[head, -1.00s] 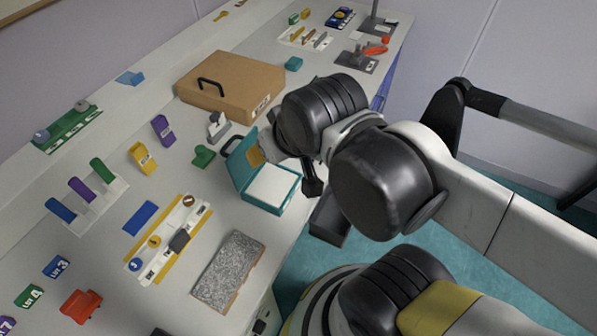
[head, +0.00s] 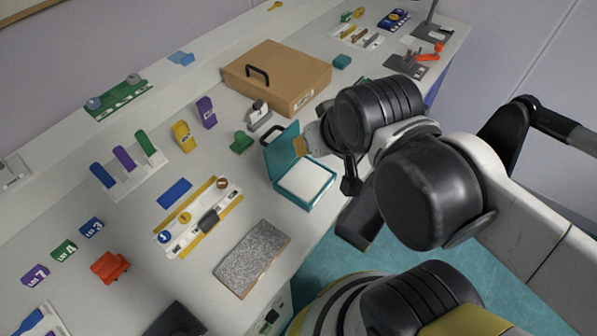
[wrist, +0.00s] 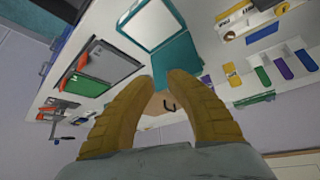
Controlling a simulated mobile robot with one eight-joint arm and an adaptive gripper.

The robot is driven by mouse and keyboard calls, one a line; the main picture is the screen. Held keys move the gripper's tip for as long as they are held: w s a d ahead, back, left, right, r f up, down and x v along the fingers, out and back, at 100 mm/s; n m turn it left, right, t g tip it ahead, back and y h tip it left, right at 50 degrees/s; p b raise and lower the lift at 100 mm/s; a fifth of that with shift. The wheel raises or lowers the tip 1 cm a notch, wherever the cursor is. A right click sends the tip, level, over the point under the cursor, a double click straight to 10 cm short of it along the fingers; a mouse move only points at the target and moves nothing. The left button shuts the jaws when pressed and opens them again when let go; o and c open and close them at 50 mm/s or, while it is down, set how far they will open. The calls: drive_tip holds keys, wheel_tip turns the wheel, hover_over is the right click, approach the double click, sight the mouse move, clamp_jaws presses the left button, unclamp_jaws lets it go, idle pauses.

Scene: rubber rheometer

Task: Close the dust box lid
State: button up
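The dust box (head: 326,197) is a teal box with a white inside, standing near the front edge of the bench. Its teal lid (head: 281,154) stands raised on the box's left side, with a black handle on its outer face. My gripper (head: 299,146) is at the lid's upper right part, on the side facing the box opening. In the wrist view, the two tan fingers (wrist: 161,76) have a narrow gap at the tips, and the teal lid (wrist: 180,55) lies just beyond them. Whether the tips touch the lid is unclear.
A brown box (head: 283,72) with a black handle stands behind the dust box. A green block (head: 241,142) and a grey-white piece (head: 259,117) sit left of the lid. A speckled grey slab (head: 252,258) lies in front left. My arm covers the area to the right.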

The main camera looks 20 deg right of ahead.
drive_tip(key=shift+n+g, duration=0.6)
drive_tip(key=w+r+p, duration=0.1)
drive_tip(key=w+r, duration=0.1)
drive_tip(key=w+a+r+p, duration=0.1)
drive_tip(key=r+p, duration=0.1)
drive_tip(key=shift+w, duration=0.4)
clamp_jaws()
drive_tip(key=w+a+f+n+g+p, duration=0.1)
drive_tip(key=w+a+n+g+p, duration=0.15)
drive_tip(key=w+p, duration=0.4)
drive_tip(key=w+a+f+n+g+p, duration=0.1)
drive_tip(key=w+a+n+g+p, duration=0.2)
drive_tip(key=w, duration=0.6)
wheel_tip(320, 180, down, 11)
drive_tip(key=b, duration=0.2)
drive_tip(key=s, duration=0.1)
drive_tip(key=s+d+r, duration=0.1)
drive_tip(key=s+m, duration=0.1)
drive_tip(key=shift+d+r, duration=0.2)
drive_tip(key=shift+r, duration=0.15)
drive_tip(key=shift+s, duration=0.1)
drive_tip(key=shift+t, duration=0.35)
